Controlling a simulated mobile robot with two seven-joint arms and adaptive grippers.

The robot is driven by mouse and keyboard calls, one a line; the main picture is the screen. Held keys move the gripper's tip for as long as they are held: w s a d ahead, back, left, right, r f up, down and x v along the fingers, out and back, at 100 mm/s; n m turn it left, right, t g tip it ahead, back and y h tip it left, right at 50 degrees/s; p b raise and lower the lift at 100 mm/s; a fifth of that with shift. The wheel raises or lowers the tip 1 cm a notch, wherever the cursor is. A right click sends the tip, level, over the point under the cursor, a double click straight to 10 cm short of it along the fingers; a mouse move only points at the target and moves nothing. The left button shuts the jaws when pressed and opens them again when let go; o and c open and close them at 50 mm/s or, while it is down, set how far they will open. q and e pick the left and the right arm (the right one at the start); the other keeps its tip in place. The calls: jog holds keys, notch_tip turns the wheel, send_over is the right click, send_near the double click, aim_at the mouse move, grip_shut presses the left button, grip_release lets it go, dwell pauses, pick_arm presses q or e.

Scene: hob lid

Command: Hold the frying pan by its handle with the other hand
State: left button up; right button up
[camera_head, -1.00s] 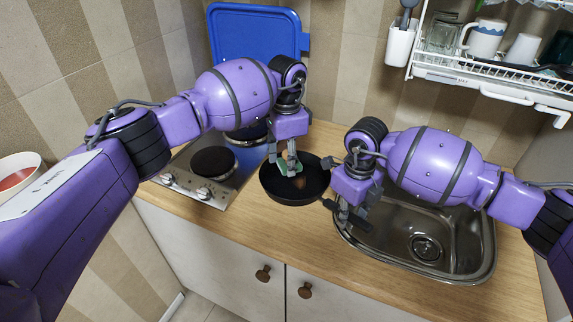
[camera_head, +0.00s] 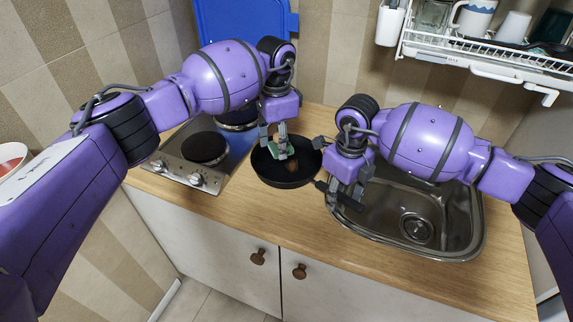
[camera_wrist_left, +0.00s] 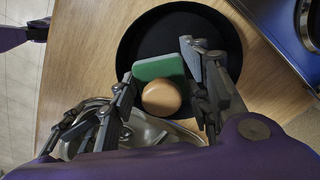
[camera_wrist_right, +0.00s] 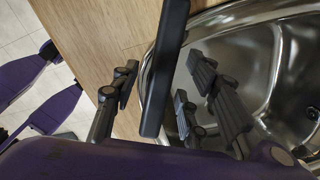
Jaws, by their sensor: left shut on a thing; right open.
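The black frying pan (camera_head: 286,176) stands on the wooden counter between hob and sink. Its dark handle (camera_head: 346,201) points to the lower right. My right gripper (camera_head: 340,187) is open at the handle. In the right wrist view the handle (camera_wrist_right: 168,70) runs between the spread fingers, with gaps on both sides; I cannot tell how deep it sits. My left gripper (camera_head: 277,150) is over the pan, shut on a green scrubber (camera_wrist_left: 158,68) with a round brown knob (camera_wrist_left: 161,97). Whether the scrubber touches the pan bottom cannot be told.
The steel sink (camera_head: 440,205) lies right of the pan, under my right arm. The hob (camera_head: 190,160) is on the left. A dish rack (camera_head: 490,55) hangs above the sink, and a blue board (camera_head: 225,20) stands at the wall. The front counter strip is clear.

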notch_tip(320, 180, up, 11)
jog(key=shift+r, duration=0.2)
